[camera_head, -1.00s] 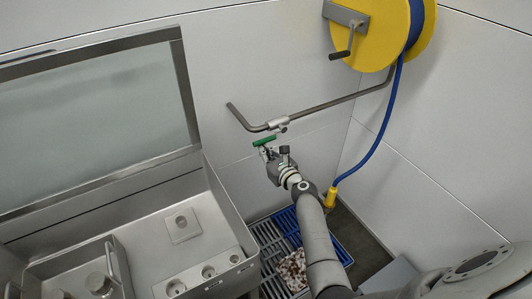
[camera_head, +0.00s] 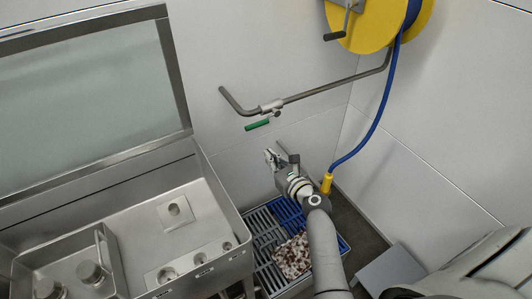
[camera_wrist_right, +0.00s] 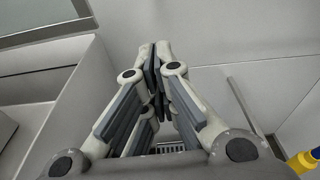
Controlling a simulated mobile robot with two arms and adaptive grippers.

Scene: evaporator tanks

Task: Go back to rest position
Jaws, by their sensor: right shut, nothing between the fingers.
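My right gripper (camera_head: 271,157) is in the middle of the head view, in front of the white wall and above the floor grate. It is shut and empty. In the right wrist view its fingers (camera_wrist_right: 157,50) meet at the tips with nothing between them. A green valve handle (camera_head: 257,125) sits on the pipe (camera_head: 320,93) above and left of the gripper, apart from it. My right arm (camera_head: 322,245) reaches up from the bottom of the head view. My left gripper is not in view.
A steel tank (camera_head: 215,260) with an open glass lid (camera_head: 90,105) stands at the left. A blue hose (camera_head: 374,120) hangs from a yellow reel (camera_head: 375,25) to a yellow nozzle (camera_head: 326,183). A speckled cloth-like piece (camera_head: 293,256) lies on the grate (camera_head: 262,228). A grey box (camera_head: 390,268) stands at the right.

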